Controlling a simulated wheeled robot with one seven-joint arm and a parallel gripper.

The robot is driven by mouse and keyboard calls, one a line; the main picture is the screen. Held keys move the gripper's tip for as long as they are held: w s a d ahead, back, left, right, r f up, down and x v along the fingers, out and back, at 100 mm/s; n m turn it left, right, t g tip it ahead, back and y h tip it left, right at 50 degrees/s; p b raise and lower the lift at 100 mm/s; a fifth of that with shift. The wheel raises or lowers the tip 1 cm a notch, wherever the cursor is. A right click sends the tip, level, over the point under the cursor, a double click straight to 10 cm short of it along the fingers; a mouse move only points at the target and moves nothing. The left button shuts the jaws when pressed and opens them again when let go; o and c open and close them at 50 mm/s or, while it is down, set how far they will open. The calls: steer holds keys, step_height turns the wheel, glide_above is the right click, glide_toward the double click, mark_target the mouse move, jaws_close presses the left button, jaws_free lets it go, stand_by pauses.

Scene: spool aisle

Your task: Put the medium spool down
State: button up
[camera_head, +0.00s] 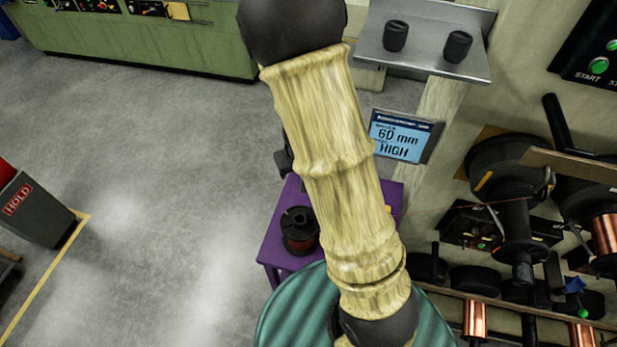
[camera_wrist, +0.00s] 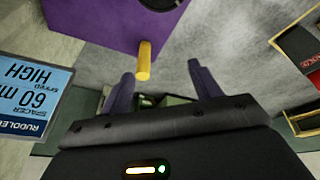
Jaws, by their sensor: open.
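A dark spool with reddish winding (camera_head: 300,232) stands upright on the purple stand (camera_head: 271,248) in the head view, left of my arm. I take it as the medium spool. In the wrist view only a dark edge of it (camera_wrist: 132,4) shows at the top, on the purple stand (camera_wrist: 85,20). My gripper (camera_wrist: 161,72) is open and empty, its two purple fingers apart from the spool. A yellow peg (camera_wrist: 144,60) sticks out from the stand and appears between the fingers; I cannot tell its distance.
A blue sign reading 60 mm HIGH (camera_head: 397,136) stands beside the stand. Racks with copper spools (camera_head: 475,319) and a dark spindle (camera_head: 514,225) crowd the right. A metal shelf (camera_head: 422,66) holds two black cylinders.

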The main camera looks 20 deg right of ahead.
steer(key=s+a+r+g, duration=0.1)
steer(key=s+r, duration=0.9)
steer(key=s, duration=0.1)
steer(key=shift+a+r+m+y, duration=0.15)
steer(key=shift+r+m+y, duration=0.1)
steer(key=shift+m+y, duration=0.05)
steer(key=s+b+x, duration=0.1)
steer(key=b+x, duration=0.7)
steer(key=s+b+x, duration=0.2)
steer(key=b+x, duration=0.6)
steer(key=shift+s+f+b, duration=0.35)
steer(key=shift+s+f, duration=0.05)
steer(key=shift+f, duration=0.15)
